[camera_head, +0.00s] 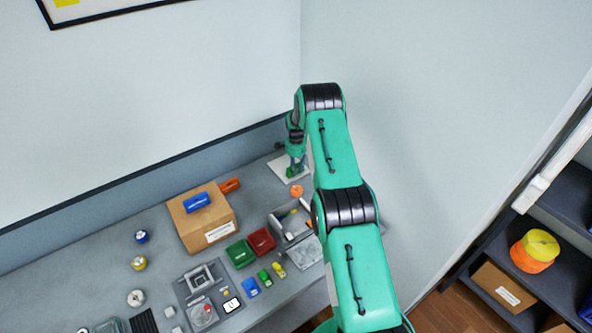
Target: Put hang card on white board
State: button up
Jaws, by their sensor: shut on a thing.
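My gripper (296,163) is at the back right of the workbench, small in view and pointing down. It is just above a flat white board (279,167) lying on the bench near the wall corner. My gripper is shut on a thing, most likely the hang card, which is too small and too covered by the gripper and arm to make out. A small green patch (292,173) shows at the fingertips over the board. I cannot tell whether the held thing touches the board.
A cardboard box (205,229) with a blue item on top stands left of the arm. Green (241,254) and red (262,241) bins and a grey tray (285,229) lie in front. An orange round item (296,191) is close to the board. Walls close the back and right.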

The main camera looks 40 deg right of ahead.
jog(key=shift+f, duration=0.2)
jog(key=o, duration=0.7)
jog(key=shift+o, duration=0.2)
jog(key=shift+r, duration=0.2)
jog(key=shift+r+b, duration=0.85)
jog(key=shift+r, duration=5.1)
